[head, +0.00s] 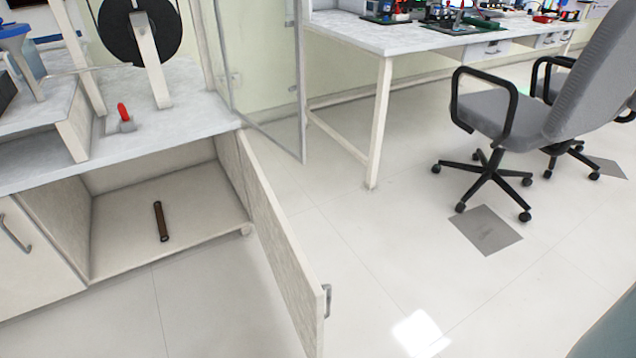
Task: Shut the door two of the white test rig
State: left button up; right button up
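The white test rig (180,140) stands at the left of the head view. Its lower cabinet door (272,225) stands wide open, hinged at the cabinet's right side and reaching toward the bottom of the picture. A metal handle (327,300) sits near its free edge. A clear framed door (265,75) above the worktop also stands open. A lower door (28,262) at the far left looks shut. No label shows which one is door two. Neither of my grippers is in view.
A dark brown cylinder (161,222) lies inside the open compartment. A grey office chair (510,120) stands at right, near a long workbench (375,38). The floor (370,255) right of the open lower door is clear.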

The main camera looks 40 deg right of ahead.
aim_at(303, 295)
jog(key=k+l, duration=0.1)
jog(key=l, duration=0.75)
jog(key=k+l, duration=0.15)
jog(key=l, duration=0.3)
jog(key=i+l, duration=0.15)
jog(key=l, duration=0.2)
jog(key=i+l, duration=0.15)
jog(key=l, duration=0.2)
